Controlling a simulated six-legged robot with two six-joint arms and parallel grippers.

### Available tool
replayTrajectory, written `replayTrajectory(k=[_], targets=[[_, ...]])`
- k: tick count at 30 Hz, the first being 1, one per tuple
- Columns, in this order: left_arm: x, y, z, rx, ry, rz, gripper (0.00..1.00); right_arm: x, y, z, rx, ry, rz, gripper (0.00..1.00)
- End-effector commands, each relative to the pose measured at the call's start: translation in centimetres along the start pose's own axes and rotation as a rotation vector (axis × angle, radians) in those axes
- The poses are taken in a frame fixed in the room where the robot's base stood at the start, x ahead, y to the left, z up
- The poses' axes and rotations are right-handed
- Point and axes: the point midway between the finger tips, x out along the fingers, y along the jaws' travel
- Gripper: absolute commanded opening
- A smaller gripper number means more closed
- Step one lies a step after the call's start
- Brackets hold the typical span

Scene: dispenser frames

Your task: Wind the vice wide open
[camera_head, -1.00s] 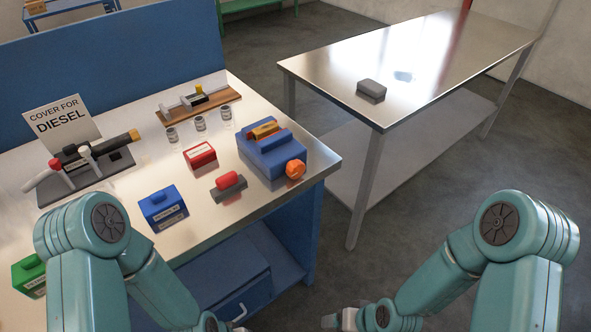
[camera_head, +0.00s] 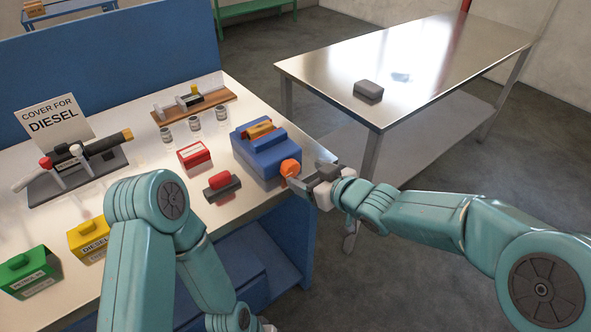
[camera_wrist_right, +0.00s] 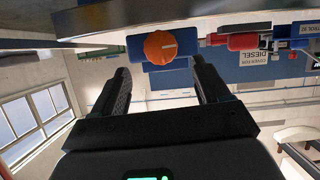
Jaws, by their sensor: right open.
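The blue vice (camera_head: 268,160) sits at the near right corner of the workbench, with a yellow-brown block (camera_head: 259,129) between its jaws. Its round orange knob (camera_head: 290,168) faces the bench's right edge. My right gripper (camera_head: 308,178) is just right of the knob, open. In the right wrist view the knob (camera_wrist_right: 159,47) shows beyond and between the two spread fingers of my right gripper (camera_wrist_right: 160,74), and contact cannot be made out. My left arm reaches down at the bottom of the head view; its gripper fingers are out of the picture.
The workbench (camera_head: 140,190) also holds a red box (camera_head: 194,155), a red-topped grey piece (camera_head: 222,184), yellow (camera_head: 88,238) and green (camera_head: 31,270) cans, small jars and a pipe rack. A metal table (camera_head: 430,60) with a grey block (camera_head: 368,90) stands right, across a floor gap.

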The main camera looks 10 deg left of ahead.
Motion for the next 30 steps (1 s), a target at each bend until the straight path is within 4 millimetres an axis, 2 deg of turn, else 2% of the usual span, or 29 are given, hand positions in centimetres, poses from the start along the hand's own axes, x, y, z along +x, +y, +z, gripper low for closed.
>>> replayTrajectory(k=[3, 9, 13, 20, 21, 26, 30], targets=[[-0.3, 0.1, 0.0, 0.000, 0.000, 0.000, 0.43, 2.8, -0.2, 0.0, -0.001, -0.002, -0.004, 0.75], [-0.6, 0.2, 0.0, 0.000, 0.000, 0.000, 0.43, 5.5, -0.2, -0.1, -0.002, -0.001, -0.004, 0.75], [-0.6, 0.2, 0.0, 0.000, 0.000, 0.000, 0.43, 6.2, -0.1, 0.0, 0.000, -0.002, -0.002, 0.75], [-0.6, 0.2, 0.0, 0.000, 0.000, 0.000, 0.43, 6.2, 0.0, 0.0, 0.001, -0.001, 0.000, 0.75], [-0.6, 0.2, 0.0, 0.000, 0.000, 0.000, 0.43, 6.1, 0.0, 0.1, 0.001, -0.001, 0.001, 0.72], [-0.6, 0.2, 0.0, 0.000, 0.000, 0.000, 0.43, 6.1, 0.0, 0.1, 0.001, -0.001, 0.001, 0.20], [-0.4, 0.1, 0.0, 0.000, 0.000, 0.000, 0.43, 6.1, 0.0, 0.2, -0.002, -0.001, 0.002, 0.19]])
